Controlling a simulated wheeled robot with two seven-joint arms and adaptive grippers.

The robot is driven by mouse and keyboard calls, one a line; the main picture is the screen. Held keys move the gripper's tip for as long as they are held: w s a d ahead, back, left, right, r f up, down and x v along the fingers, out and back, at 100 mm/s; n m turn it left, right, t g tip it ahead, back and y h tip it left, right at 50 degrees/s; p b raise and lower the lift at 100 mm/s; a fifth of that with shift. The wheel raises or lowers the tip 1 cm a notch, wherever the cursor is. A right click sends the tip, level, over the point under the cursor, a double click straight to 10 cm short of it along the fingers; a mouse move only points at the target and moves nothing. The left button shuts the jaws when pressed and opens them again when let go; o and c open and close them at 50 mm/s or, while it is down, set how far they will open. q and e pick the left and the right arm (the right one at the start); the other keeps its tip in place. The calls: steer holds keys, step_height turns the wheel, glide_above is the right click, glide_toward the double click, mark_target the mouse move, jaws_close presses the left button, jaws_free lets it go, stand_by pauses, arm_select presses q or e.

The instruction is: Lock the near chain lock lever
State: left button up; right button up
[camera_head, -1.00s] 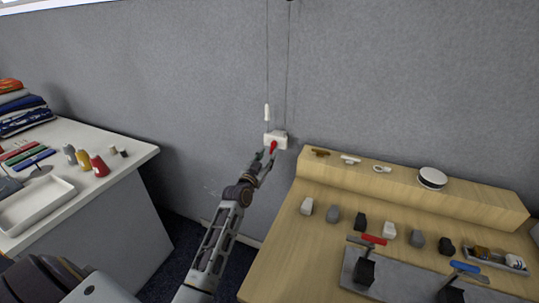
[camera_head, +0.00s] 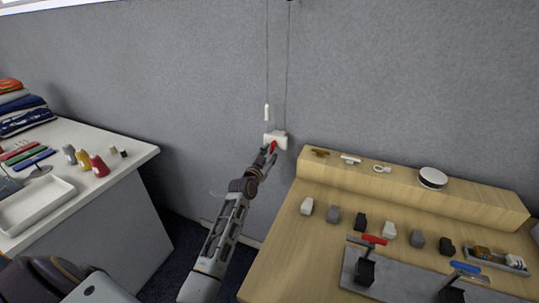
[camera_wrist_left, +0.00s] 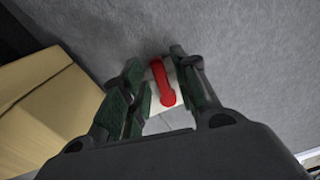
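The chain lock is a small white box (camera_head: 280,139) on the grey wall with a short red lever (camera_head: 273,146) on its front. Two thin cords run up the wall above it. My left gripper (camera_head: 266,153) is right at the lever and partly covers the box. In the left wrist view the red lever (camera_wrist_left: 163,84) stands between the two dark green finger pads of my left gripper (camera_wrist_left: 165,88). The fingers are apart, with the white box showing behind; firm contact with the lever cannot be told. My right gripper is not in view.
A wooden bench (camera_head: 280,255) with a raised shelf stands to the right, holding several small blocks and a plate with red-handled and blue-handled (camera_head: 466,267) clamps. A white table (camera_head: 120,150) with a tray (camera_head: 38,203) stands left. A white cord pull (camera_head: 267,112) hangs above the lock.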

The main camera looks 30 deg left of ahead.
arm_select(q)
steer(key=c, duration=0.5)
jaws_close()
steer(key=shift+d+n+p, duration=0.3)
steer(key=shift+n+p, duration=0.45)
steer(key=shift+n, duration=0.35)
steer(key=shift+d, duration=0.1)
steer(key=shift+n+p, duration=0.3)
steer(key=o, duration=0.7)
jaws_free()
steer(key=shift+s, duration=0.15)
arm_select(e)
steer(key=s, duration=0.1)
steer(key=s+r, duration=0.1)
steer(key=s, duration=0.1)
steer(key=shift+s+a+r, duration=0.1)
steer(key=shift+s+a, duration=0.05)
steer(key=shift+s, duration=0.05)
arm_select(q)
steer(key=shift+s+d, duration=0.2)
steer(key=shift+s, duration=2.75)
steer(key=shift+s+d, duration=0.2)
steer(key=shift+s, duration=2.7)
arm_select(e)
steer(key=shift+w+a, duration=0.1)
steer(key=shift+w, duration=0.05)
